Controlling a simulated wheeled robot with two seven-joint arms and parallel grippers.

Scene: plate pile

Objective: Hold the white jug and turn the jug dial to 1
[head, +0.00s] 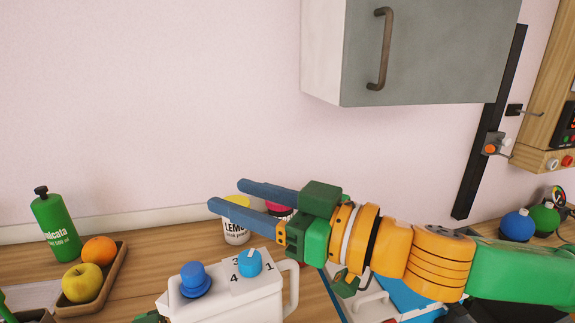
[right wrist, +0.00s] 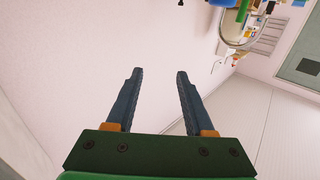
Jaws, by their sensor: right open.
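The white jug (head: 253,305) stands at the bottom of the head view, its lower part cut off. Its top has a blue cap (head: 195,280) on the left and the blue jug dial (head: 249,264) on the right. The numbers 3, 4 and 1 show around the dial; its setting is too small to tell. My right gripper (head: 226,195) is open and empty, above and behind the jug, clear of the dial. Its spread fingers also show in the right wrist view (right wrist: 159,72). A dark green piece (head: 148,317) beside the jug's left side may be my left gripper; its fingers are hidden.
A lemon tub (head: 236,231) and a pink-lidded tub (head: 279,210) stand behind the jug, near my right fingers. A tray (head: 107,280) with an apple and an orange, and a green bottle (head: 56,229), are at left. A grey-doored cupboard (head: 440,55) hangs above.

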